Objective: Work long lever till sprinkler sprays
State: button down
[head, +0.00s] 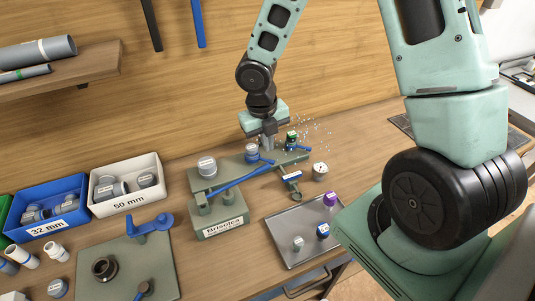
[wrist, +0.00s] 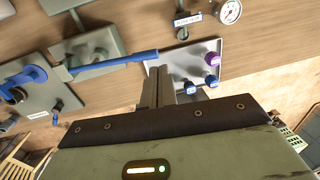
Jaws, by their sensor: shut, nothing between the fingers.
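A metal tray (head: 277,226) holds several capped parts. Blue (head: 12,222) and white (head: 93,206) bins stand left. A plate with another blue handle (head: 150,227) lies front left.

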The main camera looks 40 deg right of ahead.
notch_tip(320, 180, up, 2)
jog(key=shift+r, duration=0.1)
dwell(1.1)
jog(key=s+a+f+m+y+b, duration=0.1)
jog(key=s+a+m+b, duration=1.2)
jog(key=m, duration=1.3)
jog(key=shift+s+a+y, duration=0.5)
jog(key=shift+s+a, duration=1.95)
jog(key=shift+s, duration=1.15)
